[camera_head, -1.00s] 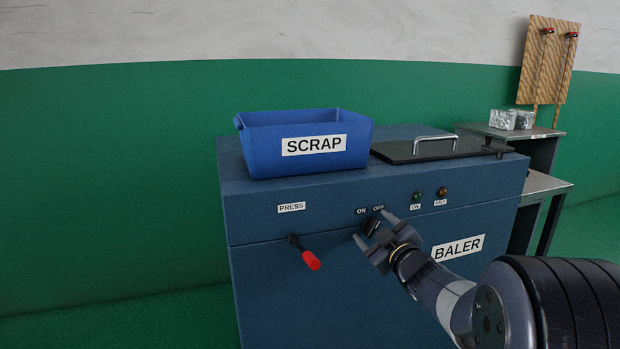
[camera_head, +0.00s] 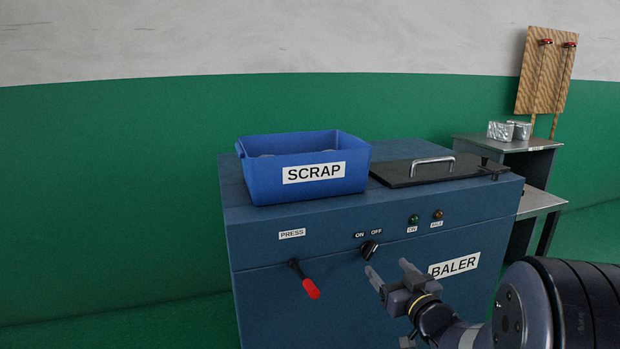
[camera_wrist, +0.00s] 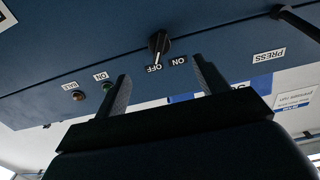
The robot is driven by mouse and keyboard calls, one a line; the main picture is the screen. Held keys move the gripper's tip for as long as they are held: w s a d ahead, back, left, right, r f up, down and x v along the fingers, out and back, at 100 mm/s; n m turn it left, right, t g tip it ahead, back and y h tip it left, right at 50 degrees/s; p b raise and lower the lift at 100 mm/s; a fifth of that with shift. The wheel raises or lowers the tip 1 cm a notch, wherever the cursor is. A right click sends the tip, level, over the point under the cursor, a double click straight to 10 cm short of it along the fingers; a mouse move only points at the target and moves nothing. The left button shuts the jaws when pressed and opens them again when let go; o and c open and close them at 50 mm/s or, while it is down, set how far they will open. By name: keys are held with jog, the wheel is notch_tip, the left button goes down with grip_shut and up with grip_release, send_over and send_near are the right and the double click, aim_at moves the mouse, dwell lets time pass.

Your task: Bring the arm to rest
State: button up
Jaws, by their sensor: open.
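My gripper (camera_head: 390,274) is open and empty in front of the blue baler (camera_head: 300,255), low and to the right of its rotary switch. The black ON/OFF switch (camera_head: 370,249) stands free of the fingers. In the wrist view the switch (camera_wrist: 159,43) shows beyond and between the two open fingertips, its pointer on the OFF side. My arm reaches in from the lower right of the head view.
A red-handled press lever (camera_head: 306,282) juts from the front panel. On top are a blue SCRAP bin (camera_head: 262,180) and a black lid (camera_head: 400,178) with a metal handle.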

jog(key=shift+v, duration=1.65)
jog(key=shift+r, duration=0.1)
